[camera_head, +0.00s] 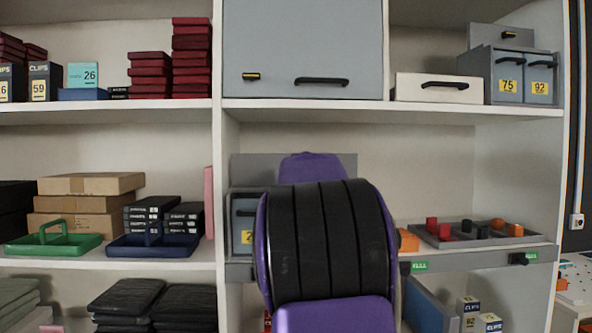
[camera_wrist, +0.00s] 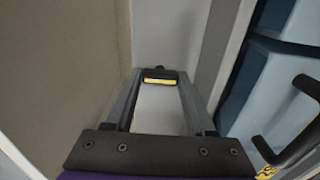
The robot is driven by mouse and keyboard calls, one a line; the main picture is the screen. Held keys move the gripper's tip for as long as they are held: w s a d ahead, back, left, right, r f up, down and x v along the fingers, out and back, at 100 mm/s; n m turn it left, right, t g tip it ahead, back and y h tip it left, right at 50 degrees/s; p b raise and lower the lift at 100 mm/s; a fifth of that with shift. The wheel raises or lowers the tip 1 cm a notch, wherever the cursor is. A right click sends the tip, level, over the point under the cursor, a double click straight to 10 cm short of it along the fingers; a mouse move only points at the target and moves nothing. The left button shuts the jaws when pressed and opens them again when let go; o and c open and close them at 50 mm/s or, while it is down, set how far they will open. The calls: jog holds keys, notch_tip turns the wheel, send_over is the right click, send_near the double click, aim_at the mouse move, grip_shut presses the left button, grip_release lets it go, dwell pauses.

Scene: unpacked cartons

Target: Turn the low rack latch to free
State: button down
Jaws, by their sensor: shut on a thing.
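A black latch (camera_wrist: 160,71) with a yellow stripe shows in the wrist view, in front of a pale grey surface. It sits between the far ends of my gripper's two fingers (camera_wrist: 159,80). My gripper is shut on this latch, and the latch lies crosswise between the fingers. In the head view my purple and black arm hides the gripper and this latch. Another black latch with a yellow mark (camera_head: 251,76) is on the grey upper cabinet door (camera_head: 300,45). The latch's exact turn angle is hard to tell.
In the wrist view a blue-grey drawer front (camera_wrist: 285,75) with a black handle (camera_wrist: 288,150) stands close at the right. In the head view a grey tray (camera_head: 470,240) with red, black and orange pieces is right of my arm. A shelf post (camera_head: 218,190) stands left.

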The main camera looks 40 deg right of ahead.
dwell(0.4)
jog(key=shift+c, duration=1.2)
grip_release()
jog(key=shift+s+a, duration=0.1)
